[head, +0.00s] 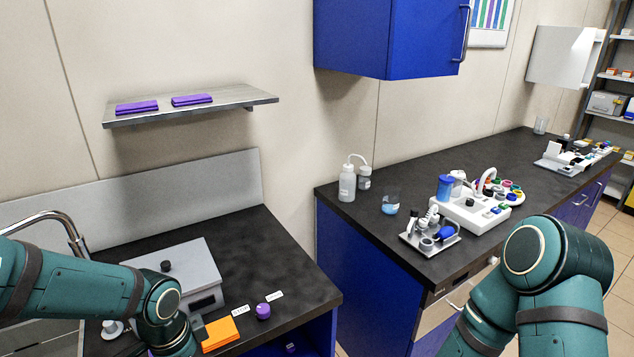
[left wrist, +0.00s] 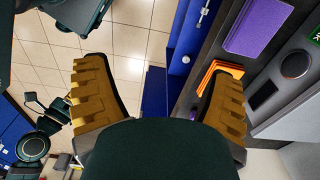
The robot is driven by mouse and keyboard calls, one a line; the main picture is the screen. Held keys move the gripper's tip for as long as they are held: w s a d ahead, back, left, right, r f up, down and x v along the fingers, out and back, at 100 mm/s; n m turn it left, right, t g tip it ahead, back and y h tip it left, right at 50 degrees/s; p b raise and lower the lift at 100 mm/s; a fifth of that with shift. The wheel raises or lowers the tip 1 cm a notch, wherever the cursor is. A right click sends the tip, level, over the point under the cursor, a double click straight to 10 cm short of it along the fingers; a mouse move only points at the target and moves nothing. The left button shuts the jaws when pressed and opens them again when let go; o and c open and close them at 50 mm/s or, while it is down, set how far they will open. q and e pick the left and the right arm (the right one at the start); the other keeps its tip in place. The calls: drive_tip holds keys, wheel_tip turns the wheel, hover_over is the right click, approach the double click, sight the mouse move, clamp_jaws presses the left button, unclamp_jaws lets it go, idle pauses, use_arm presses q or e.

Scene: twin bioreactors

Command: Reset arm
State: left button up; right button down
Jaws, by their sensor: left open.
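My left arm comes in from the left in the head view and bends down over the near left counter. In the left wrist view my left gripper (left wrist: 160,70) has its two brown ridged fingers wide apart, with nothing between them. Its fingers are hidden or cut off at the bottom of the head view. An orange pad (head: 220,333) lies on the counter just right of the left wrist; it also shows beside the right finger in the left wrist view (left wrist: 218,71). My right arm is folded at the lower right of the head view, its gripper out of frame.
A grey box device (head: 184,270) and a purple knob-like item (head: 263,311) stand on the left counter (head: 285,262). A shelf (head: 240,97) hangs above. The right counter (head: 345,212) holds bottles, a blue-liquid beaker (head: 390,205) and a white apparatus (head: 470,214). A gap separates the counters.

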use_arm(q)
drive_tip(key=s+d+f+n+h, duration=0.1)
drive_tip(key=d+f+n, duration=0.5)
drive_tip(key=f, duration=0.4)
drive_tip(key=s+d+f+n+t+h, duration=0.1)
drive_tip(key=s+d+f+n+h, duration=0.1)
drive_tip(key=d+f+n, duration=0.5)
wheel_tip(320, 180, down, 4)
drive_tip(key=shift+s+d+r, duration=0.2)
drive_tip(key=shift+s+r, duration=0.05)
drive_tip(key=shift+s, duration=0.05)
